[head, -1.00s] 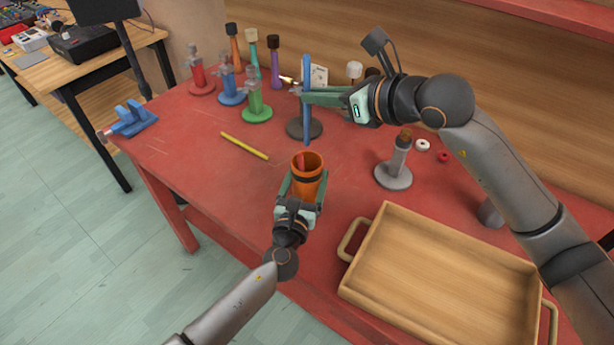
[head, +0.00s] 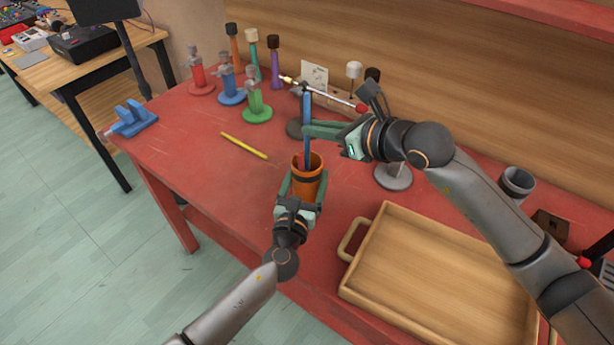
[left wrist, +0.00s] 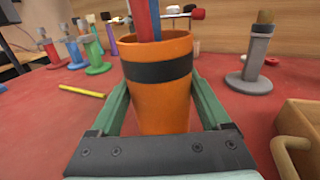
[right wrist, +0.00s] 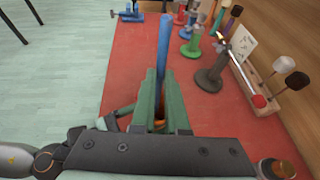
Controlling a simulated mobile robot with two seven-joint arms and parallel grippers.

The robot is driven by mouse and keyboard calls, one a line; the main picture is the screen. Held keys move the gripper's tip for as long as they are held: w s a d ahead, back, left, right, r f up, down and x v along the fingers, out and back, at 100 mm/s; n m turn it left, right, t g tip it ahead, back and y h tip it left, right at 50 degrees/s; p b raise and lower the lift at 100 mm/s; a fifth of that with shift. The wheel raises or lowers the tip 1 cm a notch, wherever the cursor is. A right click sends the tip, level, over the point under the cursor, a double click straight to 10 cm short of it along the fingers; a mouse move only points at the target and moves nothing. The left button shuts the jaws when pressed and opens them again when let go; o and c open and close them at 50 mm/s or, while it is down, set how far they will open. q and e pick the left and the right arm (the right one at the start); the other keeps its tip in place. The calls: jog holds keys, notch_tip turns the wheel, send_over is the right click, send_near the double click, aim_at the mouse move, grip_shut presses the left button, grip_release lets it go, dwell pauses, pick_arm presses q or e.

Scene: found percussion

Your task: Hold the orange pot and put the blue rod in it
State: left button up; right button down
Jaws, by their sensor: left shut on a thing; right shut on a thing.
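The orange pot (head: 307,187) with a dark band is upright, held by my left gripper (head: 304,183), whose green fingers close on its sides. In the left wrist view the pot (left wrist: 160,105) fills the middle. My right gripper (head: 308,130) is shut on the upright blue rod (head: 307,108). The rod's lower end is at the pot's mouth; the pot wall hides how deep it reaches. A red rod (left wrist: 142,20) stands in the pot beside the blue rod (left wrist: 155,20). The right wrist view shows the blue rod (right wrist: 163,50) between the fingers.
A dark round stand (head: 293,128) is behind the rod. A yellow stick (head: 243,145) lies left of the pot. Red, blue and green stands (head: 256,105) are at the back left. A wooden tray (head: 435,275) fills the front right.

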jog(key=shift+f, duration=0.85)
jog(key=c, duration=1.3)
grip_release()
jog(key=shift+o, duration=0.3)
jog(key=o, duration=0.5)
jog(key=shift+s, duration=0.1)
